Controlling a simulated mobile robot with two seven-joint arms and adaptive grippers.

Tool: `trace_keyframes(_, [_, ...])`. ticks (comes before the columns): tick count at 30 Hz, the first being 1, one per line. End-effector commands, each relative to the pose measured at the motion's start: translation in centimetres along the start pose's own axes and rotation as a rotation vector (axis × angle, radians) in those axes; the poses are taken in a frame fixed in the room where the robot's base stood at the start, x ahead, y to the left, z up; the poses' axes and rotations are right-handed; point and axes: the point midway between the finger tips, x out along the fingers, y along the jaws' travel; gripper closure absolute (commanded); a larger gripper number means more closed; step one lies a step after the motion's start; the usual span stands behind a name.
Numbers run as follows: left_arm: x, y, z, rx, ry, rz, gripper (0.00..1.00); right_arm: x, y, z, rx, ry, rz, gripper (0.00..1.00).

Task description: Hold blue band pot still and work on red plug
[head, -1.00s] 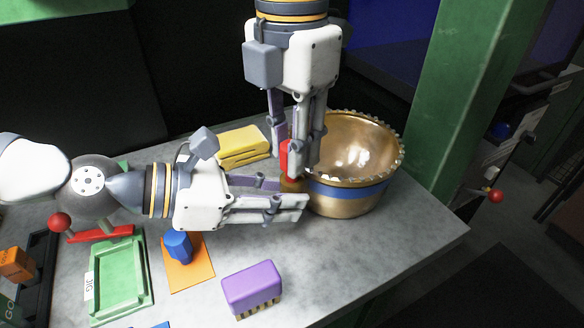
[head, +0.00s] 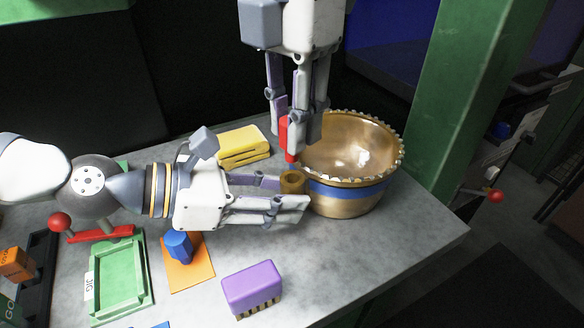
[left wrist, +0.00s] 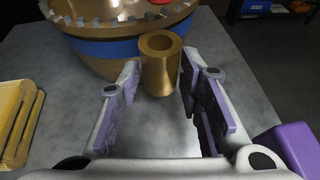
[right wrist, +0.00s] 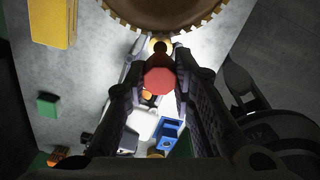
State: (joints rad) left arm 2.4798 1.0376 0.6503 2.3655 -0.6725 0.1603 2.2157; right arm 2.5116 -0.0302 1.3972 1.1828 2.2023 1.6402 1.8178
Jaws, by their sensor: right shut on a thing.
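The brass pot with a blue band (head: 345,192) stands upright at the table's right side. A short brass socket (head: 292,180) with an open top is on its left side. It also shows in the left wrist view (left wrist: 160,62). My left gripper (head: 290,195) has its fingertips on either side of this socket; I cannot tell whether they press on it. My right gripper (head: 297,135) points down and is shut on the red plug (head: 290,150). The plug is upright, above the socket and apart from it. It also shows in the right wrist view (right wrist: 160,80).
A green post (head: 465,90) rises beyond the pot.

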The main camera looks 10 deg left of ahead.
Motion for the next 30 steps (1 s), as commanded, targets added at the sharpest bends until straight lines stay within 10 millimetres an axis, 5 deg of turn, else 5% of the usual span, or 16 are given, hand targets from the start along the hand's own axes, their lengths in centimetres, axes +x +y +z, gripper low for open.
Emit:
trace_keyframes(11, [-0.2, 0.1, 0.0, 0.000, 0.000, 0.001, 0.49, 0.0, 0.0, 0.0, 0.000, 0.000, 0.000, 1.00])
trace_keyframes(30, [-8.9, -0.2, 0.3, -0.001, -0.016, -0.009, 0.49, 0.0, 0.0, 0.0, 0.000, 0.000, 0.000, 1.00])
